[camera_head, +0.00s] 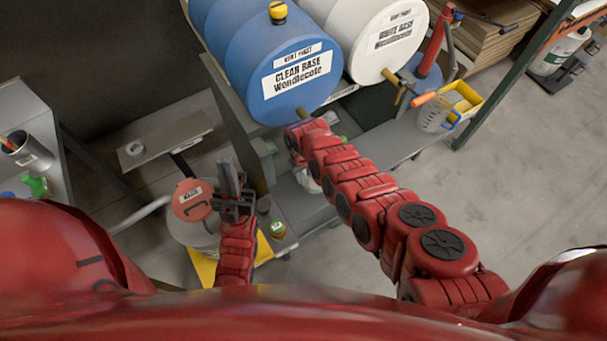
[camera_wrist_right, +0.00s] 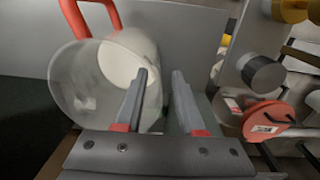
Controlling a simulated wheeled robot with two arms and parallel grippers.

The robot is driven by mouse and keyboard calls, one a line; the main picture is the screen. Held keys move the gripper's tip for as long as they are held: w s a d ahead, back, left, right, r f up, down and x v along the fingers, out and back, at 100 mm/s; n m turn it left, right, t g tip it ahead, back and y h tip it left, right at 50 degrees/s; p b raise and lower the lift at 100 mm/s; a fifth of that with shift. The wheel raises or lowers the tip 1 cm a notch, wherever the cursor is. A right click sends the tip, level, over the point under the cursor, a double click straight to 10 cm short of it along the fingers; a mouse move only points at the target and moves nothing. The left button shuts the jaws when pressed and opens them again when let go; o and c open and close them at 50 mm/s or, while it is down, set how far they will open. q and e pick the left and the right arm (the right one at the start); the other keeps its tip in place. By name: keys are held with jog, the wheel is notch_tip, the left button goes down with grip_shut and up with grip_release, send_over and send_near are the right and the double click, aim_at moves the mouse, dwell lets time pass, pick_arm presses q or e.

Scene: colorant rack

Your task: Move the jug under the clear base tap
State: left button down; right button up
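The clear base drum (camera_head: 290,85) is blue and lies on its side, with its tap (camera_head: 303,113) low on the front. My right gripper is hidden beyond my right arm, whose end is just below that tap. In the right wrist view a translucent jug (camera_wrist_right: 75,85) with a red-orange handle (camera_wrist_right: 85,18) lies close beyond my right gripper (camera_wrist_right: 160,72), whose fingers are apart. My left gripper (camera_head: 232,168) points upward beside the red-lidded can.
A white base drum (camera_head: 388,45) lies right of the blue one, with its own tap. The red-lidded can (camera_head: 192,200) is at lower left. A yellow tray (camera_head: 466,98) stands near a green post. Open floor (camera_head: 520,180) lies to the right.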

aim_at(303, 172)
notch_tip(303, 172, up, 5)
jog(key=p, duration=0.3)
jog(key=shift+a+r, duration=0.15)
jog(key=shift+r, duration=0.2)
notch_tip(303, 172, up, 6)
jog(key=shift+r, duration=0.1)
jog(key=shift+s+r+b, duration=0.15)
jog(key=shift+r+b, duration=0.2)
jog(key=shift+r, duration=0.3)
